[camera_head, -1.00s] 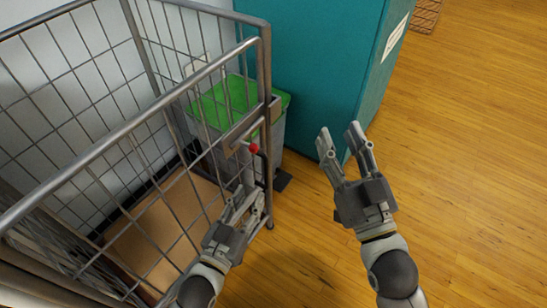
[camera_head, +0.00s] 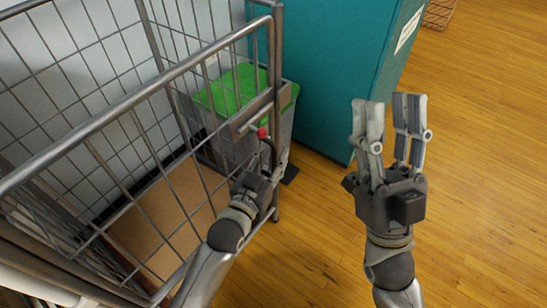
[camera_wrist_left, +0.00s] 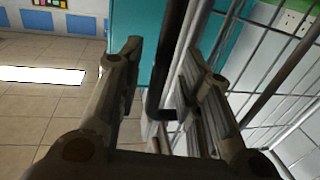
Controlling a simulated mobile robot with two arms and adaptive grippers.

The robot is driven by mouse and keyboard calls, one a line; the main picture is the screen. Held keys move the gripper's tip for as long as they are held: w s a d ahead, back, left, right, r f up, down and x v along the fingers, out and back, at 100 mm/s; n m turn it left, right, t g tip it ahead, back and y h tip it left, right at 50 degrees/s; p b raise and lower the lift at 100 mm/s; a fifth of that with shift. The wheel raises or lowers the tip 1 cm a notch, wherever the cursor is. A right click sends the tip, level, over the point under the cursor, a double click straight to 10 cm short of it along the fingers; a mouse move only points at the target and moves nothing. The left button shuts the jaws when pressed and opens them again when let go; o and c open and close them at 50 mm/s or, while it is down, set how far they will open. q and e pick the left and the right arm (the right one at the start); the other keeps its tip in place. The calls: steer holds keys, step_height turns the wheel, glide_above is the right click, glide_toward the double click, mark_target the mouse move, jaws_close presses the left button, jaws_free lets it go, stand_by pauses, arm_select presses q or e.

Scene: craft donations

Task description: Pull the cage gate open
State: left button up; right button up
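The cage gate (camera_head: 130,112) is a grey wire-mesh panel with a thick top rail, and it stands shut across the cage. A latch with a red knob (camera_head: 262,133) sits at its right end. A dark curved handle (camera_head: 271,150) is just below the knob. My left gripper (camera_head: 268,163) is at this handle, its fingers partly hidden. In the left wrist view a dark bar (camera_wrist_left: 165,90) stands between the spread fingers of this gripper (camera_wrist_left: 158,75), and I cannot tell whether they touch it. My right gripper (camera_head: 390,103) is open and empty, pointing up, right of the cage.
A grey bin with a green lid (camera_head: 232,88) stands behind the gate's latch end. A teal cabinet (camera_head: 325,65) is behind and to the right. A brown board (camera_head: 165,215) lies inside the cage. The wooden floor (camera_head: 490,150) on the right is clear.

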arm_select(q)
steer(key=shift+w+d, duration=0.1)
steer(key=shift+w, duration=0.2)
jaws_close()
